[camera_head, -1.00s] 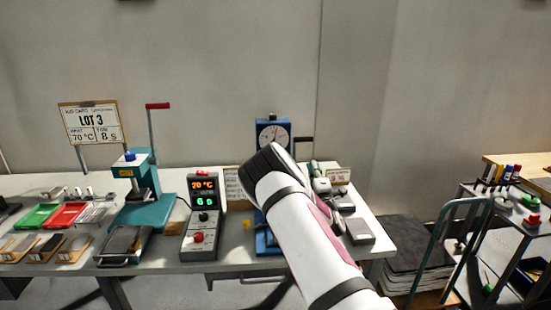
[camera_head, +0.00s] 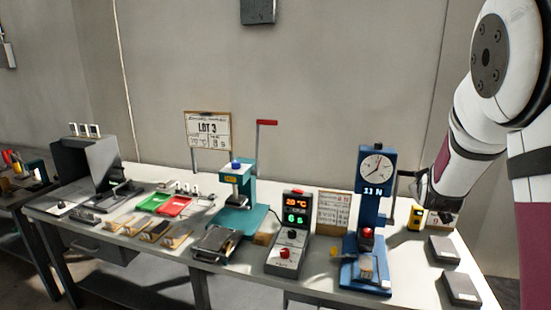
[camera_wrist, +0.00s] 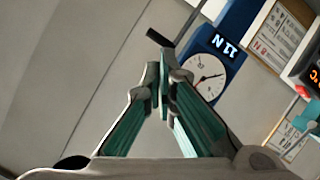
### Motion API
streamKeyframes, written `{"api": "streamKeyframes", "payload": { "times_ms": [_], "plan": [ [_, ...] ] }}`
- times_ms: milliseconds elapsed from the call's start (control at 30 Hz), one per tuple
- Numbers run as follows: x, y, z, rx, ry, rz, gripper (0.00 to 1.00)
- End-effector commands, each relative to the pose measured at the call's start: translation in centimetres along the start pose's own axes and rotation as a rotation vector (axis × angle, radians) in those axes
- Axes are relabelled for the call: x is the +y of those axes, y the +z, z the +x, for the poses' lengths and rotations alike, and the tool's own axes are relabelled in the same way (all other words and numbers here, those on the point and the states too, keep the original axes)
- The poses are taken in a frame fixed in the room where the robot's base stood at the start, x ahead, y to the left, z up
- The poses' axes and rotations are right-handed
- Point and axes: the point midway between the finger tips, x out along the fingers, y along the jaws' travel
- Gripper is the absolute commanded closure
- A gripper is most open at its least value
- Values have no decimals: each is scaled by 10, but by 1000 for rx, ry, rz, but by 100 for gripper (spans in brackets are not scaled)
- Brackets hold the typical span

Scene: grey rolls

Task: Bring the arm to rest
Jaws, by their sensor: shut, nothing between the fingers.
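My arm comes in from the right side of the head view, bent at a large round joint, its lower end reaching down beside the blue press (camera_head: 366,210). In the wrist view my gripper (camera_wrist: 163,76) is shut, its fingertips together with nothing between them. The press's dial and "11 N" display show just beyond the fingertips in the wrist view (camera_wrist: 232,42). In the head view the gripper end is small and dark, and its fingers are hard to make out.
The white bench (camera_head: 128,226) holds a teal press (camera_head: 238,200), a heat controller (camera_head: 290,235), red (camera_head: 174,206) and green (camera_head: 154,201) trays, and dark blocks (camera_head: 443,250) at the right. A LOT 3 sign (camera_head: 208,130) stands behind. Open space lies above the bench.

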Motion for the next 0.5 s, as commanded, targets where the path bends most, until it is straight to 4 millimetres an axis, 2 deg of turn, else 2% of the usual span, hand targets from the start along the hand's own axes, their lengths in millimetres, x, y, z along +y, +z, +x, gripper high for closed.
{"api": "streamKeyframes", "payload": {
  "times_ms": [33,267,500],
  "plan": [
    [-2,-8,-20,-14,-41,46,100],
    [-30,-19,-114,-123,-246,204,100],
    [-57,-10,-228,-252,-424,285,100]
  ]
}}
